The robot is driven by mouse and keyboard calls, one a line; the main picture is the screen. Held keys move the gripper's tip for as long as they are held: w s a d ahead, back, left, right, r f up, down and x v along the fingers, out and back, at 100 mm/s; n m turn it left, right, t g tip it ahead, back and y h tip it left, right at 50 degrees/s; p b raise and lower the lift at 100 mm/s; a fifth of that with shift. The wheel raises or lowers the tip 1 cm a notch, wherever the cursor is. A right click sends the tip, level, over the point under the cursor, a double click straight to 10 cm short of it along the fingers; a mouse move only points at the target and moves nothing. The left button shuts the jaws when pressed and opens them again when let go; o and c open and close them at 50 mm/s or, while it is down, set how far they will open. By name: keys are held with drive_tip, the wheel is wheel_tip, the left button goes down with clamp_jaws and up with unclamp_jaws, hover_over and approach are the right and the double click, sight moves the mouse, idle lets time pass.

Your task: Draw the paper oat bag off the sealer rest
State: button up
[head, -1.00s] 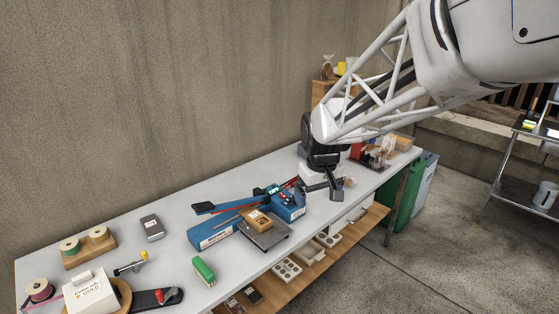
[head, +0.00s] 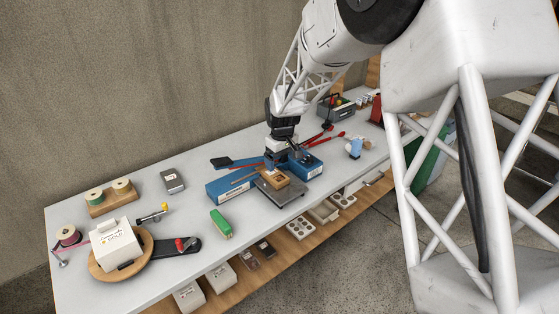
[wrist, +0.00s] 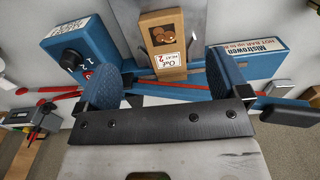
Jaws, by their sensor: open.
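The paper oat bag (head: 275,179) is a small brown bag with a cookie picture and an "Oat" label. It lies on the grey sealer rest (head: 279,197) in front of the blue sealer (head: 228,187). In the wrist view the bag (wrist: 163,35) lies ahead of and between my fingers, with gaps at both sides; its near end is close to the fingertips. The rest (wrist: 207,18) shows behind it. My gripper (wrist: 170,75) is open and empty, with blue finger pads. In the head view my gripper (head: 287,156) is over the sealer, just behind the bag.
Red-handled tools (head: 325,138) lie right of the sealer, near a small blue-and-white item (head: 355,147). The table's front edge is close.

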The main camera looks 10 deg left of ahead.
sight(281, 179)
drive_tip(key=shift+w+a+f, duration=0.3)
drive_tip(key=shift+a+f, duration=0.2)
drive_tip(key=shift+f, duration=0.05)
drive_tip(key=shift+f, duration=0.15)
drive_tip(key=shift+f, duration=3.75)
drive_tip(key=c, duration=0.8)
drive_tip(key=shift+s+d, duration=0.3)
drive_tip(key=shift+d, duration=0.05)
